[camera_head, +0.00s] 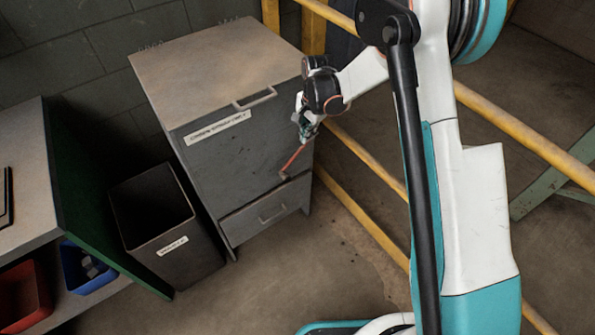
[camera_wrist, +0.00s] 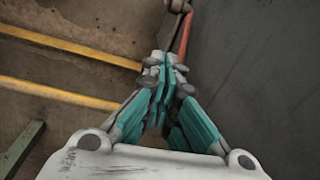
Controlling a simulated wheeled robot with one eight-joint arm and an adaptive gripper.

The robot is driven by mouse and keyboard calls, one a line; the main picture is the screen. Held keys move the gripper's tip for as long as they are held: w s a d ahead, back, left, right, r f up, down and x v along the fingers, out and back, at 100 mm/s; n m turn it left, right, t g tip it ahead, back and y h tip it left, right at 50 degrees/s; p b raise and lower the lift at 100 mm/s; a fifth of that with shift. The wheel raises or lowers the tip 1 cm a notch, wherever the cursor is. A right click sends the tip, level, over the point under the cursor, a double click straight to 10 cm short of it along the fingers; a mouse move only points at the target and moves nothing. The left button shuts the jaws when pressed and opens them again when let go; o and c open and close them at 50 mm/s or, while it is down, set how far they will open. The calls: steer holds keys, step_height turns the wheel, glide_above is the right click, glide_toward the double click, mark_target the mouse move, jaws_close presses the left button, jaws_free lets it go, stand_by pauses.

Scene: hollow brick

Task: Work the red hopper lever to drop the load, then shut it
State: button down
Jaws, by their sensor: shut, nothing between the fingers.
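The red lever (camera_head: 293,159) is on the front of the grey hopper cabinet (camera_head: 230,158), near its right edge. It slants up and to the right from its pivot. My gripper (camera_head: 304,133) is at the lever's upper end, with its fingers closed together. In the wrist view the closed fingers (camera_wrist: 163,75) lie close to the red lever (camera_wrist: 184,38), which runs up to a dark pivot. Whether they touch it I cannot tell. The drawer (camera_head: 264,211) at the bottom of the cabinet looks shut.
An open dark bin (camera_head: 160,235) with a label stands left of the cabinet. A bench with a red bin (camera_head: 22,295) and a blue bin (camera_head: 88,268) is at the far left. Yellow rails (camera_head: 365,222) run along the cabinet's right side. The floor in front is clear.

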steer(key=a+f+m+g+b, duration=0.1)
steer(key=a+f+b, duration=0.2)
steer(key=f, duration=1.7)
steer(key=shift+a+f+m+b, duration=0.15)
steer(key=shift+f+m+b, duration=0.2)
steer(key=shift+b, duration=0.2)
steer(key=shift+s+a+r, duration=0.1)
steer(key=shift+s, duration=0.05)
